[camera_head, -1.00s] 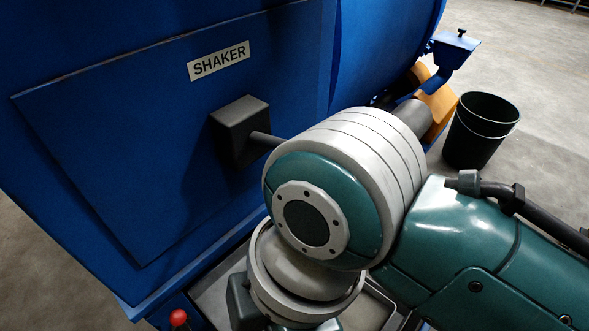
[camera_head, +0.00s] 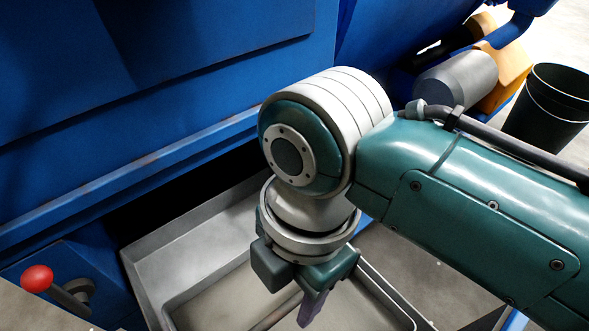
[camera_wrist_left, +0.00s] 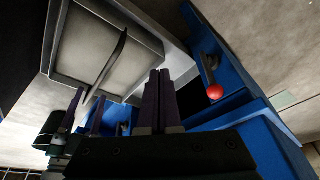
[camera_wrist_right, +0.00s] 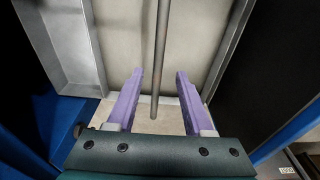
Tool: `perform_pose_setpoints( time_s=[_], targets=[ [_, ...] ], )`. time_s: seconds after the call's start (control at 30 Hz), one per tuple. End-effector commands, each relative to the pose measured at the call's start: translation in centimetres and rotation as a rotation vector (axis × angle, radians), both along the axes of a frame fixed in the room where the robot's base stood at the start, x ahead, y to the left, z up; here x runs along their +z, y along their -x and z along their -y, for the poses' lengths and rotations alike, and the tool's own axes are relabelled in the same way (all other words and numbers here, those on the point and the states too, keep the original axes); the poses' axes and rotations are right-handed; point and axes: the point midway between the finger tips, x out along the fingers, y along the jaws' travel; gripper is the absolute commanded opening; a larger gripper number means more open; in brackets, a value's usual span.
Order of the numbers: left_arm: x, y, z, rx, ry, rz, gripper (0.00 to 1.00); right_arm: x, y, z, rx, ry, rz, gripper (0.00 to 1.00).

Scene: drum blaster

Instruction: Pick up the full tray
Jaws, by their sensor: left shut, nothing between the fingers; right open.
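The tray (camera_head: 392,292) is a grey metal pan filled with flat beige-grey material, lying in a larger grey metal housing under the blue machine. A thin bar (camera_head: 274,316) runs across its top, also seen in the left wrist view (camera_wrist_left: 113,60). My right gripper (camera_head: 316,303) points down over the tray. In the right wrist view its purple fingers (camera_wrist_right: 160,76) are open, with the bar (camera_wrist_right: 161,45) showing between them; I cannot tell whether its end lies at finger depth. My left gripper (camera_wrist_left: 161,74) is shut and empty, seen only in its wrist view, near the tray (camera_wrist_left: 58,30).
The blue machine (camera_head: 180,90) stands behind and over the tray. A red-knobbed lever (camera_head: 37,279) sticks out at the left. A black bucket (camera_head: 553,110) stands at the right, next to an orange part (camera_head: 505,75). Bare floor lies right of the tray.

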Motion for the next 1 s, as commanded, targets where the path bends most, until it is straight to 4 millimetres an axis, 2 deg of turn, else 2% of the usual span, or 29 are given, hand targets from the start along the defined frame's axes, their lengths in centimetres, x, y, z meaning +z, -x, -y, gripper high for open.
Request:
perform_pose_setpoints(
  time_s=[0.03,0.1,0.33,0.5,0.6,0.83,1.0],
  targets=[
    [-1.2,0.1,-0.1,-0.001,-0.004,-0.003,0.0,-1.5,0.1,-0.1,-0.001,0.0,-0.002,0.52],
    [-2.1,0.2,-0.3,-0.002,-0.009,-0.007,0.0,-2.6,0.2,-0.2,-0.001,0.0,-0.001,0.52],
    [-3.6,0.3,-0.4,-0.005,-0.012,-0.007,0.0,-4.5,0.2,-0.4,-0.002,0.0,0.0,0.52],
    [-6.1,0.3,-0.3,-0.005,-0.011,-0.007,0.0,-7.2,0.2,-0.8,-0.003,0.0,-0.002,0.52],
    [-6.8,0.3,-0.3,-0.005,-0.012,-0.008,0.0,-8.4,0.3,-0.9,-0.004,0.001,-0.001,0.52],
    [-6.6,0.3,-0.2,-0.001,-0.005,-0.008,0.0,-8.2,0.3,-0.9,-0.003,0.001,0.0,0.52],
    [-6.6,0.2,0.0,0.002,0.0,-0.008,0.0,-8.2,0.3,-0.9,-0.003,0.001,0.0,0.34]
  ],
)
